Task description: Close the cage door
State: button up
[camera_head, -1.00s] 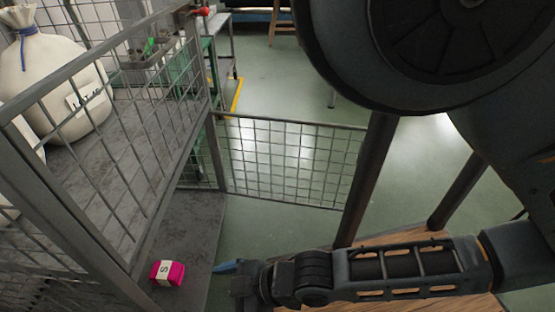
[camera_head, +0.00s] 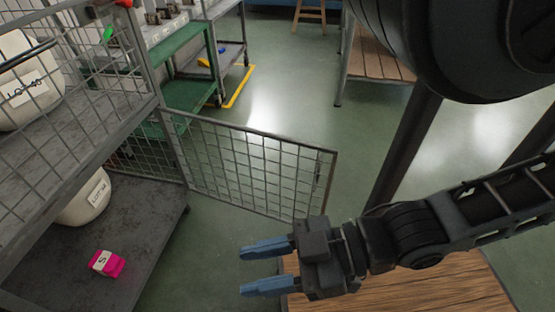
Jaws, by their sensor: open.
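The cage door (camera_head: 248,170) is a grey wire-mesh panel. It stands open, swung out from the cage (camera_head: 95,75) over the green floor, with its hinge side at the cage's corner post on the left. Its free edge is at the right, near the dark column. My gripper (camera_head: 264,268) has two blue fingers, apart and empty, pointing left. It is in front of the door, below its lower edge in the picture, and I cannot tell whether it touches the door.
A pink item with a white label (camera_head: 106,263) and a white sack (camera_head: 85,200) are on the cage's lower shelf (camera_head: 150,225). Another white sack (camera_head: 28,85) is on the upper shelf. A wooden surface (camera_head: 420,290) lies below my arm. Green floor (camera_head: 290,110) is clear behind the door.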

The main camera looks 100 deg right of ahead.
aim_at(335, 151)
jog(key=k+l+u, duration=0.15)
jog(key=k+l, duration=0.5)
jog(key=l, duration=0.35)
jog(key=k+l+u, duration=0.15)
jog(key=k+l, duration=0.5)
jog(key=l, duration=0.3)
jog(key=k+l+u, duration=0.1)
jog(key=k+l, duration=0.65)
jog(key=l, duration=0.1)
